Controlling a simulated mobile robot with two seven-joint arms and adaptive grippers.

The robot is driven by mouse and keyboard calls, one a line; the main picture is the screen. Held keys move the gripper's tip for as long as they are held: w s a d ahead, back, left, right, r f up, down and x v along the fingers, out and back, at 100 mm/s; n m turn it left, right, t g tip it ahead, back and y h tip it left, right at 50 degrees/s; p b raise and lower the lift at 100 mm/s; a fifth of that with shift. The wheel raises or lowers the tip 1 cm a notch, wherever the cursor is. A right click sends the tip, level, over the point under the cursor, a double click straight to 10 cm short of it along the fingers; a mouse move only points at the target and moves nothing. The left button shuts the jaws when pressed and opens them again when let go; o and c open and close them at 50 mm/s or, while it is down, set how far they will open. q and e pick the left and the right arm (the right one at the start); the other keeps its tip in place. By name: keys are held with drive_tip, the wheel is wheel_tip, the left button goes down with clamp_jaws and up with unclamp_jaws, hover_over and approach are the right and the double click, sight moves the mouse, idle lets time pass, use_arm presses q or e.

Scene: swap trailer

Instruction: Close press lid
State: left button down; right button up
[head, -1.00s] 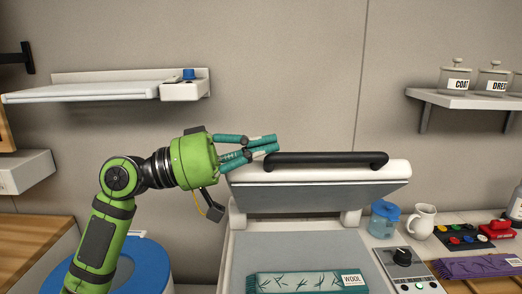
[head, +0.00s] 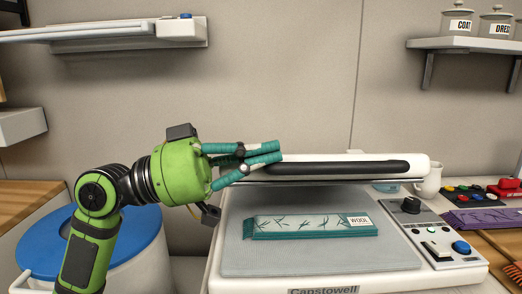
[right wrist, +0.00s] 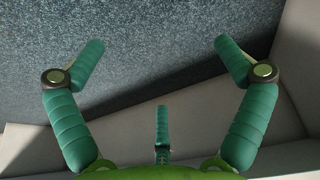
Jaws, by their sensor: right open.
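The press lid (head: 330,160) is a white slab with a black bar handle (head: 340,167) along its front. It is tilted down over the rear of the press, with a gap above the grey bed (head: 300,262). My left gripper (head: 279,152) lies at the lid's left end, its teal fingers over the handle's left end. The fingers are close together, but whether they grip anything is unclear. A teal packet (head: 310,227) labelled WOOL lies on the bed. In the right wrist view my right gripper (right wrist: 148,55) is open and empty, facing a speckled grey surface.
A control panel (head: 435,235) with a black knob and blue button is at the press's right. A blue-lidded bin (head: 95,255) stands left. A white jug (head: 429,180) is behind the panel. Wall shelves (head: 110,35) hang above; the wall before the lid's top is clear.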

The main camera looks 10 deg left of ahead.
sight(260, 182)
use_arm(q)
drive_tip(key=shift+s+d+f+b, duration=0.1)
drive_tip(key=shift+s+f+b, duration=0.2)
drive_tip(key=shift+f+b, duration=0.4)
drive_tip(key=shift+s+d+f+b, duration=0.1)
drive_tip(key=shift+s+f+b, duration=0.25)
drive_tip(key=shift+f, duration=0.6)
use_arm(e)
drive_tip(key=shift+s+a+r+g, duration=0.1)
drive_tip(key=shift+s+r+g, duration=0.25)
drive_tip(key=shift+s, duration=0.3)
drive_tip(key=shift+s+a+r+g, duration=0.1)
drive_tip(key=shift+s+r+g, duration=0.25)
drive_tip(key=shift+s, duration=0.3)
use_arm(q)
drive_tip(key=shift+a, duration=0.15)
